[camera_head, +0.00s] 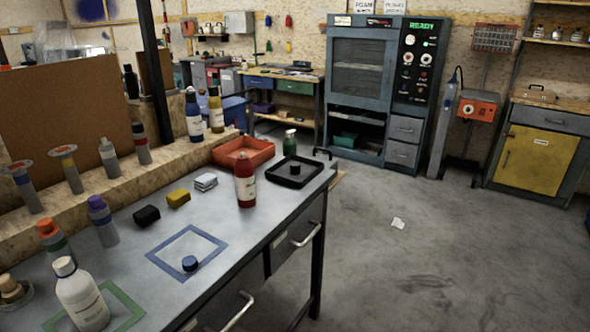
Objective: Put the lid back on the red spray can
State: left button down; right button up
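The red spray can (246,184) stands upright on the grey workbench, near its right edge, with a pale label on its body. Its narrow top is small in the picture, and I cannot make out a lid on it. A small round dark blue cap (190,264) lies inside the blue square outline on the bench. A small dark round piece (295,170) sits in the black tray (283,182), right of the can. I cannot tell which of these two is the can's lid. Neither of my grippers is in view.
An orange-red tray (226,157) stands behind the can. Black, yellow and white blocks (178,198) lie left of it. A white bottle (84,298) stands at the front left. Several cans and bottles line the wooden ledge (88,190). The floor (440,245) at right is mostly clear.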

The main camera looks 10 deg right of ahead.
aim_at(245, 171)
jog(key=l+u, duration=0.1)
jog(key=u, duration=0.55)
jog(key=l+u, duration=0.35)
jog(key=i+l+u, duration=0.1)
jog(key=l+u, duration=0.4)
jog(key=l, duration=0.25)
jog(key=k+l+u, duration=0.2)
jog(key=l, duration=0.15)
jog(key=k+l, duration=0.1)
jog(key=l, duration=1)
jog(key=k+l+u, duration=0.1)
jog(key=l, duration=0.45)
jog(key=k, duration=0.05)
